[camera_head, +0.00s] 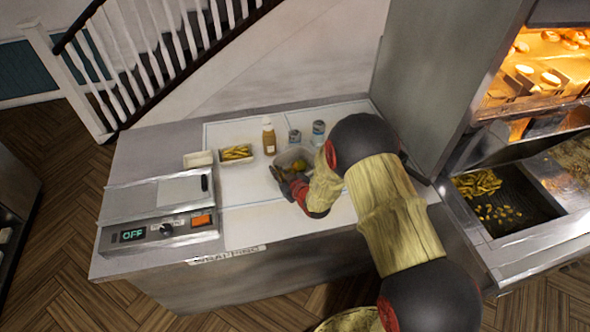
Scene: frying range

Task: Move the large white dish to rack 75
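A pale, whitish square dish (296,154) with greenish and orange food in it sits on the white counter top; it may be the large white dish, but I cannot be sure. My gripper (279,174) is at its near left side, low over the counter. The fingers overlap the dish's edge in the picture; whether they touch it or are closed is too small to tell. A smaller white dish with fries (237,162) and a small empty-looking white tray (198,160) stand to the left. I cannot make out a rack marked 75.
A yellow-brown bottle (268,137) and two cans (318,132) stand behind the dish. A device reading OFF (158,231) occupies the counter's left. A fryer with fries (500,207) and a lit food warmer (540,72) are right, beyond a grey panel (428,85).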

